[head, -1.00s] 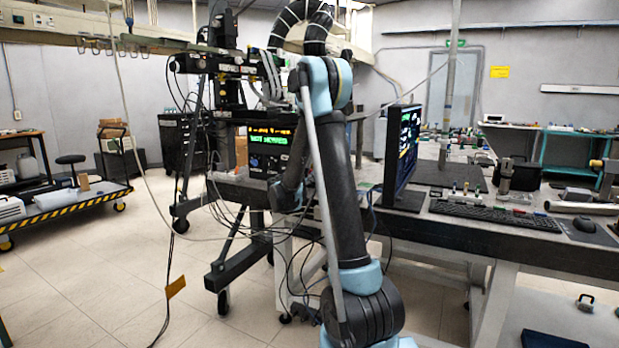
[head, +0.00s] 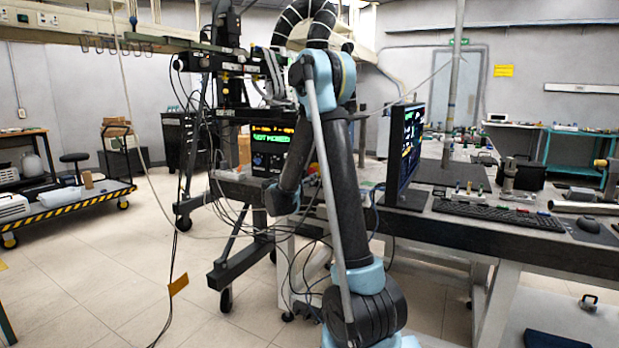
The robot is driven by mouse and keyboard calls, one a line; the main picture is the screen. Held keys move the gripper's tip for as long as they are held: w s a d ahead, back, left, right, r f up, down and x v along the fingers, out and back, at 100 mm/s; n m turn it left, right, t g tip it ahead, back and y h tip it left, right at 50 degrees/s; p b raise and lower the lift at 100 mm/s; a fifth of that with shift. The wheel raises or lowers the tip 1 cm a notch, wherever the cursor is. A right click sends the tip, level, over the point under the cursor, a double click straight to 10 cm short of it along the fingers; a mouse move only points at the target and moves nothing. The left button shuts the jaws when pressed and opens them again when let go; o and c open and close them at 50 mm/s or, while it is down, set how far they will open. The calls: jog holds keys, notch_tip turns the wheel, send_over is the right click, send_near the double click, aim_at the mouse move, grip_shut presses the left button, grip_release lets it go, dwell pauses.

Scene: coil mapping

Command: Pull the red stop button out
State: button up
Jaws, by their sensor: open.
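I cannot make out the red stop button clearly. A small red and yellow patch shows beside my upright arm link, right of the black control box (head: 268,160), but it is too small and too covered to tell what it is. The box has a lit screen with green and amber text and stands on the bench's left part. My arm rises in the middle of the head view and folds down on its far side towards the box. My gripper is hidden behind my own arm links.
A monitor (head: 403,150), a keyboard (head: 497,214) and a mouse (head: 588,225) stand on the grey bench (head: 450,232) at right. Cables (head: 225,225) hang below the box. A striped cart (head: 75,205) is at left.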

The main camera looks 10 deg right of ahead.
jog(key=v, duration=0.7)
jog(key=shift+d, duration=0.1)
jog(key=s+d+f+m+g+y, duration=0.15)
jog(key=s+d+m+g, duration=0.25)
jog(key=s+d+m, duration=0.45)
jog(key=s+d+f+m+g+y, duration=0.15)
jog(key=s+d+m+g, duration=0.35)
jog(key=s, duration=0.7)
jog(key=s+a+f+m+g+y, duration=0.1)
jog(key=s+f+m, duration=0.3)
jog(key=s, duration=0.4)
jog(key=s+a+f+m+g+y, duration=0.1)
jog(key=s+a+f+m+y, duration=0.2)
jog(key=s, duration=0.6)
jog(key=s+a+f+m+g+y, duration=0.1)
jog(key=s+a+f+m+y, duration=0.1)
jog(key=s, duration=0.6)
notch_tip(320, 180, down, 3)
jog(key=m+y, duration=0.1)
jog(key=m, duration=0.2)
jog(key=shift+s+y, duration=0.3)
jog(key=shift+s, duration=0.1)
